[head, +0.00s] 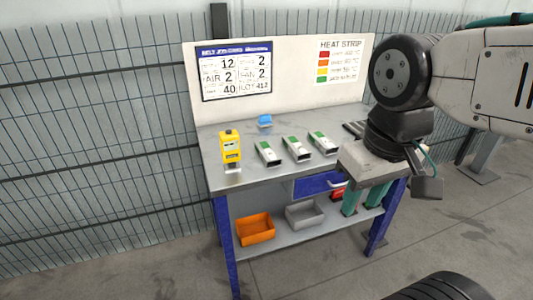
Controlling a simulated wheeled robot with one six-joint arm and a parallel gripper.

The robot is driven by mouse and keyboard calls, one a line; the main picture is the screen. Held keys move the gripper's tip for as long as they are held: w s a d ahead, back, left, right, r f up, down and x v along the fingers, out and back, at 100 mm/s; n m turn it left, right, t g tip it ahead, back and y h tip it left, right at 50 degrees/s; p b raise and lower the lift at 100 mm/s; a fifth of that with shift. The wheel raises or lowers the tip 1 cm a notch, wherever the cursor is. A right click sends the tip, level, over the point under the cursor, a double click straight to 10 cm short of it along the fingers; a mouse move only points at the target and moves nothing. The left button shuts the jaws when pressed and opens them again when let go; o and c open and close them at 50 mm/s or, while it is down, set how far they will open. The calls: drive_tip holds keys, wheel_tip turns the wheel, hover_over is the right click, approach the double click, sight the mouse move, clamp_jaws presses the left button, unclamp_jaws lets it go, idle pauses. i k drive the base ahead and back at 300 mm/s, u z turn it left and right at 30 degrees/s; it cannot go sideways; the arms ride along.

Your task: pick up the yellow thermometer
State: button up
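The yellow thermometer (230,147) stands upright near the front left corner of the grey workbench top (215,180). It has a small dark display and a pale foot or stand below it. My gripper (362,208) is at the right, in front of the bench's right end and well apart from the thermometer. Its two teal fingers point down with a gap between them, and I see nothing held there. The gripper's body hides the right front part of the bench top.
Several white-and-green devices (297,149) lie right of the thermometer, and a blue object (265,120) sits behind. A white back panel (300,85) rises at the rear. An orange bin (255,229) and a grey bin (305,215) sit on the lower shelf. Floor at the left is clear.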

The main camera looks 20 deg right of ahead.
sight(230, 145)
drive_tip(key=z, duration=0.7)
drive_tip(key=i, duration=0.95)
drive_tip(key=u, duration=0.75)
